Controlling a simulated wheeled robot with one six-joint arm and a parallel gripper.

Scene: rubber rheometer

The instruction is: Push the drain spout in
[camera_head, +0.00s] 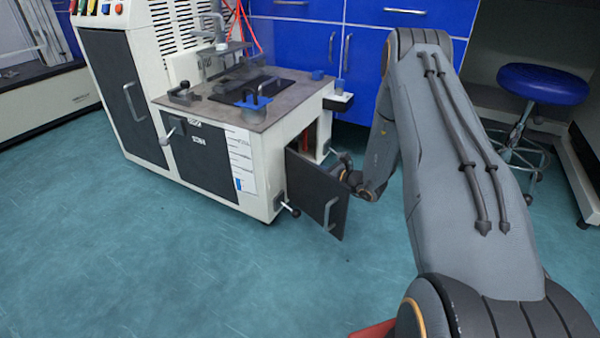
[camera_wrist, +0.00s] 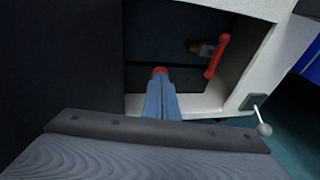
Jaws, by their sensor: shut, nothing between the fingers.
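The rheometer's cabinet (camera_head: 255,150) stands with its dark side door (camera_head: 318,195) swung open. I cannot tell for sure which part is the drain spout. My gripper is shut and points into the opening, left of the red handle and apart from it in the picture. A small red spot shows at its tips; whether it touches anything is unclear. In the head view the open door partly hides my gripper.
A white lever with a ball end (camera_wrist: 263,127) sticks out beside the opening's lower right edge. A small black shelf (camera_head: 338,102) juts from the cabinet's top right. Blue drawers (camera_head: 290,40) stand behind, a blue stool (camera_head: 540,84) at right. The floor in front is clear.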

